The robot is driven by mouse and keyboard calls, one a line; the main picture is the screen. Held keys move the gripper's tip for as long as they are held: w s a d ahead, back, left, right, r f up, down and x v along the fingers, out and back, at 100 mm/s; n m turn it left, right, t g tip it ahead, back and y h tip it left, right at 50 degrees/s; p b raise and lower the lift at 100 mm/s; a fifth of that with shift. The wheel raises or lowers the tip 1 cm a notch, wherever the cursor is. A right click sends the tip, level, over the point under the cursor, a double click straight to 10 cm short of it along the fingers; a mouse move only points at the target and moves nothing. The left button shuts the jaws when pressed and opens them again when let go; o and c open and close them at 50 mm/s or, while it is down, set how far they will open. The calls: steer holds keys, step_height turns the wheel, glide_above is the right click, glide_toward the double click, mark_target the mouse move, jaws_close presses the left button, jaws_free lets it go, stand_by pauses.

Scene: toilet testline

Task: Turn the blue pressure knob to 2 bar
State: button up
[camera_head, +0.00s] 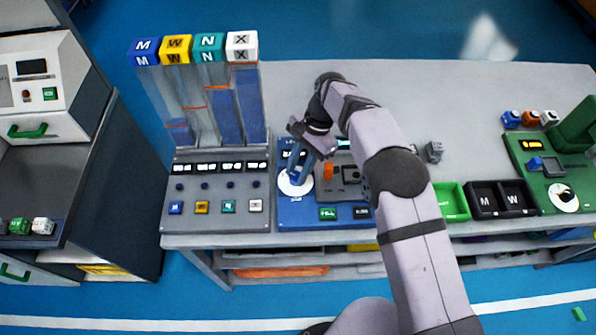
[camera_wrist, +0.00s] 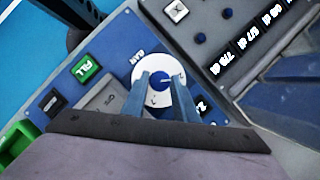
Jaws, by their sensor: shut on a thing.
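The blue pressure knob (camera_wrist: 157,82) sits at the centre of a white round dial (camera_wrist: 148,68) marked "BAR" in the wrist view. In the head view the white dial (camera_head: 296,183) lies on the left part of a blue panel (camera_head: 290,214), and my gripper covers much of it. My gripper (camera_wrist: 158,84) reaches down with its two blue fingers on either side of the knob, shut on it. It also shows in the head view (camera_head: 295,176), above the dial. A display on the panel is partly hidden, and its reading cannot be told.
A grey panel (camera_head: 217,222) with several tubes stands to the left. A green "FILL" button (camera_head: 328,213) and an orange part (camera_head: 328,171) are close to the right of the dial. A green tray (camera_head: 452,203) and black bins (camera_head: 502,198) lie further right. The table behind is mostly clear.

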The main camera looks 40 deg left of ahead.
steer(key=shift+n, duration=0.6)
steer(key=o, duration=1.1)
steer(key=shift+c, duration=0.2)
steer(key=shift+w+r, duration=0.1)
steer(key=shift+b+v, duration=0.75)
steer(key=shift+v, duration=0.4)
steer(key=v, duration=0.3)
steer(key=shift+a, duration=0.2)
steer(key=p+v, duration=0.1)
steer(key=p, duration=0.2)
steer(key=shift+w+r, duration=0.1)
steer(key=shift+r, duration=0.25)
